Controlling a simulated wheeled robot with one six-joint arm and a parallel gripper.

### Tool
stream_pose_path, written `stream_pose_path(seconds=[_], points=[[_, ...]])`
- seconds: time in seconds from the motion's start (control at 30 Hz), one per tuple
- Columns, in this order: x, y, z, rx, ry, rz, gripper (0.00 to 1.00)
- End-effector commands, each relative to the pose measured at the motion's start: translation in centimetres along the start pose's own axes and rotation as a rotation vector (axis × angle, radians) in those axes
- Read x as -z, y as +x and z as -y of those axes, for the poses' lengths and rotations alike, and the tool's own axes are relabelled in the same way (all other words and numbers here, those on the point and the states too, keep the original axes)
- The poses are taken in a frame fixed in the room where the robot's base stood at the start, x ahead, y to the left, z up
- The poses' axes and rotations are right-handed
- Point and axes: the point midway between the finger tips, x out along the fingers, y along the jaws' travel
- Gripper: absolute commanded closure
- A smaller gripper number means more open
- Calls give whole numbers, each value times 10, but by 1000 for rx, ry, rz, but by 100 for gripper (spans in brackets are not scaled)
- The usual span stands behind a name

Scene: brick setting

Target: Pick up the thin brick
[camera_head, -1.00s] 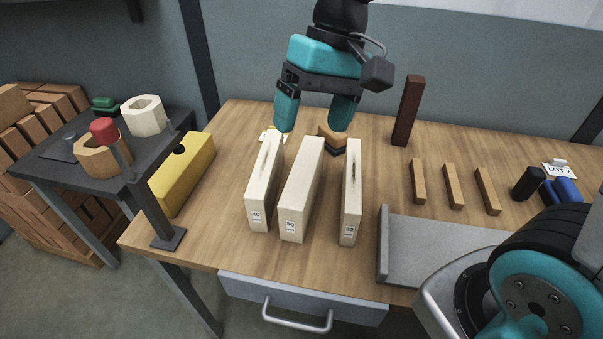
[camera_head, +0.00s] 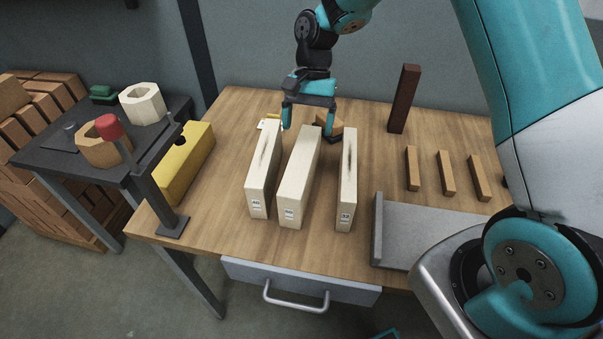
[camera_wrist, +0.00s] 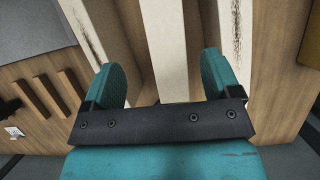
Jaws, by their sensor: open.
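Three cream bricks stand side by side on the table. The thin brick (camera_head: 346,185) is the right one in the head view, with a dark streak on top; in the wrist view it is the left one (camera_wrist: 98,32). The widest brick (camera_head: 298,180) is in the middle and the medium brick (camera_head: 263,172) is on the left. My gripper (camera_head: 309,128) is open and empty at the bricks' far ends. In the wrist view, the middle brick (camera_wrist: 163,50) shows between its fingers (camera_wrist: 160,64); contact cannot be told.
A grey angled block (camera_head: 425,235) stands right of the bricks, with three wooden strips (camera_head: 445,172) and a tall dark red block (camera_head: 403,98) behind. A yellow block (camera_head: 187,165) is at the left.

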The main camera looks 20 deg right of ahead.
Motion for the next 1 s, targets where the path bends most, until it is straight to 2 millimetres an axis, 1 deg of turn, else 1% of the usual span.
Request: stream_pose_path(seconds=[0.03, 0.1, 0.27, 0.33, 0.5, 0.6, 0.7, 0.87, 0.9, 0.97, 1.0], points=[[-1, 8, 0, -2, -1, 4, 17], [0, 16, 0, 0, 0, 1, 17], [-1, 25, 1, 0, -1, 1, 17], [-2, 33, 2, -2, -2, 3, 17], [-2, 59, 6, -2, -1, 3, 17], [-2, 70, 6, -1, -1, 2, 17], [-1, 75, 6, 0, -1, -1, 17], [-1, 75, 6, 1, -1, -1, 17], [-1, 75, 6, 1, -1, -1, 22], [-1, 75, 6, 1, -1, -1, 35], [-1, 75, 6, 1, -1, -1, 45]])
